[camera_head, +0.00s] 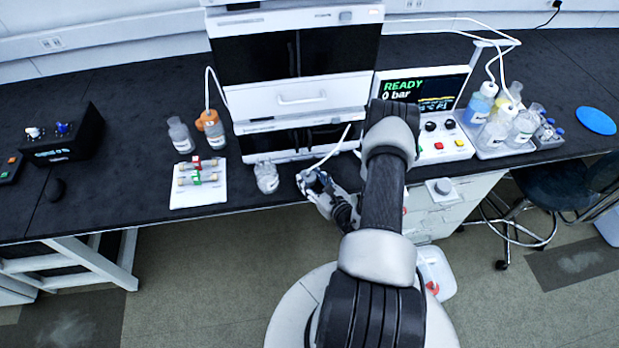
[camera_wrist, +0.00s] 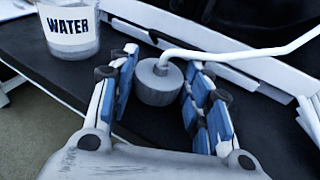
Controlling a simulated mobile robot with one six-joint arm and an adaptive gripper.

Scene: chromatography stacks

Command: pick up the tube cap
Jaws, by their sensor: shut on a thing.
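The tube cap (camera_wrist: 158,84) is a grey round cap with a white tube (camera_wrist: 240,52) coming out of its top. In the wrist view it sits between the blue-padded fingers of my gripper (camera_wrist: 162,78), which is shut on it. The tube runs from the cap to the upper right. In the head view my gripper (camera_head: 322,188) is at the bench's front edge, below the stacked instrument, and it mostly hides the cap there. I cannot tell whether the cap touches the bench.
A clear beaker marked WATER (camera_wrist: 70,28) stands left of my gripper; the head view shows it too (camera_head: 266,178). A white rack with tubes (camera_head: 198,195) lies further left. The instrument stack (camera_head: 295,98) stands behind, and a READY control panel (camera_head: 440,152) is to the right.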

